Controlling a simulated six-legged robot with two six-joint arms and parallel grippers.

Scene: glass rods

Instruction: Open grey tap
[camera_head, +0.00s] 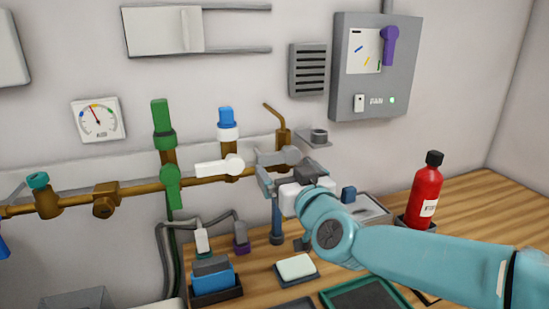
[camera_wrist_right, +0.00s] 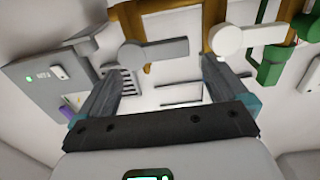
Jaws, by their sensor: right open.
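The grey tap (camera_head: 272,158) sits at the right end of the brass pipe, below a bent brass spout. Its lever lies roughly level, pointing left from its round hub. In the wrist view the grey tap (camera_wrist_right: 165,50) shows its hub at left and its lever reaching right. My right gripper (camera_head: 284,174) is open just in front of and below the grey tap. In the wrist view its two fingers (camera_wrist_right: 160,78) stand apart, with the lever beyond and above the gap. No contact is visible. My left gripper is not in view.
A white tap (camera_head: 212,167) is close on the left, with a green tap (camera_head: 171,187) beyond it. A grey fan box (camera_head: 375,65) is on the wall. A red bottle (camera_head: 425,190) and a white block (camera_head: 296,266) stand on the wooden bench.

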